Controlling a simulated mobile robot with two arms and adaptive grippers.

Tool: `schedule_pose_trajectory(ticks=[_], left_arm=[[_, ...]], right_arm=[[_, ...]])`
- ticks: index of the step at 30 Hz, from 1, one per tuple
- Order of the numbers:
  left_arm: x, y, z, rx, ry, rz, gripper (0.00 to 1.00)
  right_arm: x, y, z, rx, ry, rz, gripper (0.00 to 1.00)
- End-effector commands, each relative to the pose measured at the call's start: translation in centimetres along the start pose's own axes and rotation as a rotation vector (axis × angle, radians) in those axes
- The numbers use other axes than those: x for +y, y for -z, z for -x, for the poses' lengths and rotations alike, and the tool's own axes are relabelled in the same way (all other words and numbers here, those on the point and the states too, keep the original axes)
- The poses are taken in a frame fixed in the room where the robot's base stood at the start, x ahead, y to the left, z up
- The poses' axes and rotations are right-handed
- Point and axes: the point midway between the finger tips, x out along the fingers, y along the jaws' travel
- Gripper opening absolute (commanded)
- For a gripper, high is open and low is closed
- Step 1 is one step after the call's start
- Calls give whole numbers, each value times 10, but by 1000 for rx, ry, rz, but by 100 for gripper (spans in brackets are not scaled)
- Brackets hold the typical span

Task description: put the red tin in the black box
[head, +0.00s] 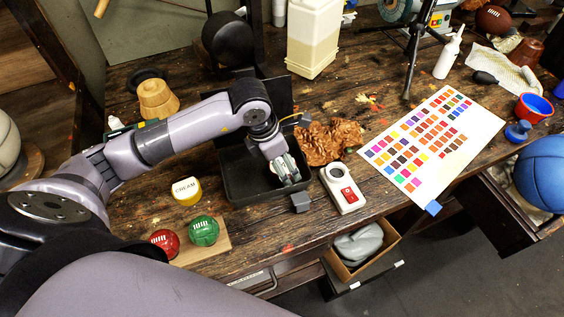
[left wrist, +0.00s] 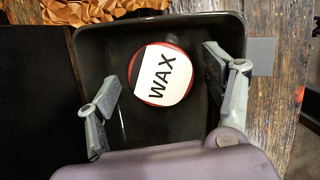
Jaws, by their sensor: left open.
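The red tin (left wrist: 161,75) has a white lid marked WAX and a red rim. In the left wrist view it is inside the black box (left wrist: 88,45), towards the top of the picture. The black box (head: 238,190) lies on the bench in the head view, with a dark panel upright behind it. My left gripper (head: 289,172) is over the right part of the box, pointing down. Its two fingers (left wrist: 164,78) are spread on either side of the tin, with gaps to it. In the head view the gripper mostly hides the tin. My right gripper is out of view.
Crumpled brown paper (head: 332,142) and a white device with a red switch (head: 343,188) lie right of the box. A yellow CREAM tin (head: 187,191) stands to its left. A colour chart (head: 432,142) lies farther right.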

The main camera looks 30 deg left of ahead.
Motion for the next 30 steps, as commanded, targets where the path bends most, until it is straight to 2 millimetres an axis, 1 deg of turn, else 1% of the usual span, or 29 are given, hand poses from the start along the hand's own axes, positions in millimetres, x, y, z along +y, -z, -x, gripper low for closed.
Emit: schedule_pose_trajectory(ticks=[9,12,15,20,30], left_arm=[[1,0,67,-3,-5,-1,75],[1,0,85,-1,-5,-1,75],[0,0,98,-1,-3,0,75],[0,0,108,1,-1,0,75],[0,1,109,2,-1,0,75]], right_arm=[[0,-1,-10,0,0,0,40],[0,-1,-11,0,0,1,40],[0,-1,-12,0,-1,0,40],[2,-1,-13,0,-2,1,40],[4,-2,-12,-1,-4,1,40]])
